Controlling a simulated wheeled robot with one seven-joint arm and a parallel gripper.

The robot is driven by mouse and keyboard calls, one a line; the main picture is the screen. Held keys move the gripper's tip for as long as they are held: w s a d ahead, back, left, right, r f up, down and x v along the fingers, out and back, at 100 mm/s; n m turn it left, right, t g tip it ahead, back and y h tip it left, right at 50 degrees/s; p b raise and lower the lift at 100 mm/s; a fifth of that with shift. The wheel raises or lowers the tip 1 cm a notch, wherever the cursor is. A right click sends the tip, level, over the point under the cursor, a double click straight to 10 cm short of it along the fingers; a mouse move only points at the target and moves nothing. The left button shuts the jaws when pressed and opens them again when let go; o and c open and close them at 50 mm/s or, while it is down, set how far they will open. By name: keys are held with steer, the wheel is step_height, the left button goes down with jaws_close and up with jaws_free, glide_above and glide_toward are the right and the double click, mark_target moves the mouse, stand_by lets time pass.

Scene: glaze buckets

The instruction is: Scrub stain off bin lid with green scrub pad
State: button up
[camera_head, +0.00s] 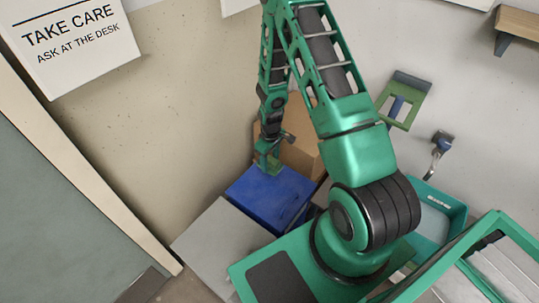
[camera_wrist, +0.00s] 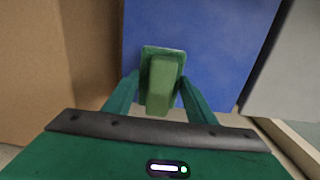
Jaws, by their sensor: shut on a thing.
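The green scrub pad (camera_wrist: 163,52) has a block-shaped handle and sits between the two fingers of my gripper (camera_wrist: 160,88), which is shut on it. The blue bin lid (camera_head: 272,200) lies below my gripper in the head view. It fills the upper middle of the wrist view (camera_wrist: 222,50), behind the pad. In the head view my gripper (camera_head: 267,162) is over the lid's far edge. I cannot tell whether the pad touches the lid. No stain is clearly visible; the pad and gripper hide part of the lid.
A cardboard box (camera_head: 301,148) stands right behind the blue lid, and it also shows at the left of the wrist view (camera_wrist: 45,70). A grey box top (camera_head: 222,243) lies in front of the lid. A teal tub (camera_head: 437,215) is at the right.

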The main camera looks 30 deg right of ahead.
steer(key=shift+r, duration=2)
